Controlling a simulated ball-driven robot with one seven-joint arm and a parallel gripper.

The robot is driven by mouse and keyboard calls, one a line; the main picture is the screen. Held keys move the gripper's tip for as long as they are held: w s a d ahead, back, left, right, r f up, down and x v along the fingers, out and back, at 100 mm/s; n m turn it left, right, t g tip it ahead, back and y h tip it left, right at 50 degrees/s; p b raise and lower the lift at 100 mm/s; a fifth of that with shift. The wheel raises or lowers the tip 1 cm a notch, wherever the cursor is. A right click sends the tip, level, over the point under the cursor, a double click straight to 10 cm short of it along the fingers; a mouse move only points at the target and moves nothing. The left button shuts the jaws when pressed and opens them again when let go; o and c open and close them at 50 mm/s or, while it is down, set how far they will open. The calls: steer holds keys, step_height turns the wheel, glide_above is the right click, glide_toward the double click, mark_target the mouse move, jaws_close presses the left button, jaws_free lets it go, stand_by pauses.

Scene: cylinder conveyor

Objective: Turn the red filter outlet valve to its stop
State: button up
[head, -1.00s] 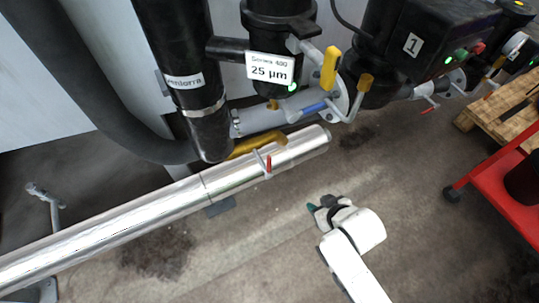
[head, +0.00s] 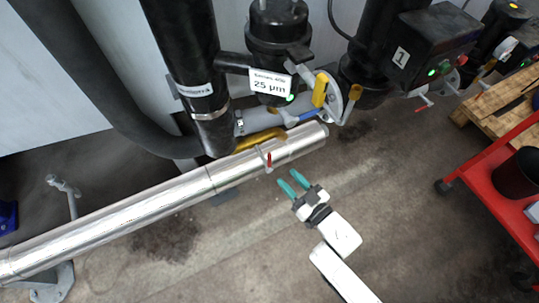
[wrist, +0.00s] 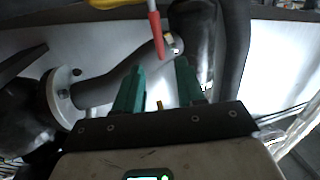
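A small valve lever with a red grip (head: 268,160) sits on top of the shiny silver pipe (head: 225,172), near the pipe's right end. In the wrist view the red grip (wrist: 154,30) hangs near the top, ahead of and slightly left of the middle between my fingers. My gripper (head: 292,183) has two teal fingers standing apart with nothing between them. It is in front of the pipe, a short way right of and below the red grip, and touches nothing. The wrist view also shows my gripper (wrist: 158,85) open. A second red lever (head: 425,101) is farther right under the black box.
A black filter housing labelled 25 µm (head: 278,30) stands behind the pipe. Yellow handles (head: 320,90) and a blue lever (head: 310,115) are beside it. A red cart (head: 490,165) and wooden pallet (head: 490,100) stand at right. The floor before the pipe is clear.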

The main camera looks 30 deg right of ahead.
mark_target(271, 160)
steer(key=w, duration=0.3)
steer(key=w+a+b, duration=0.1)
steer(key=w, duration=0.2)
steer(key=w+a, duration=0.1)
steer(key=w, duration=0.3)
jaws_close()
steer(key=shift+s, duration=0.1)
stand_by(0.3)
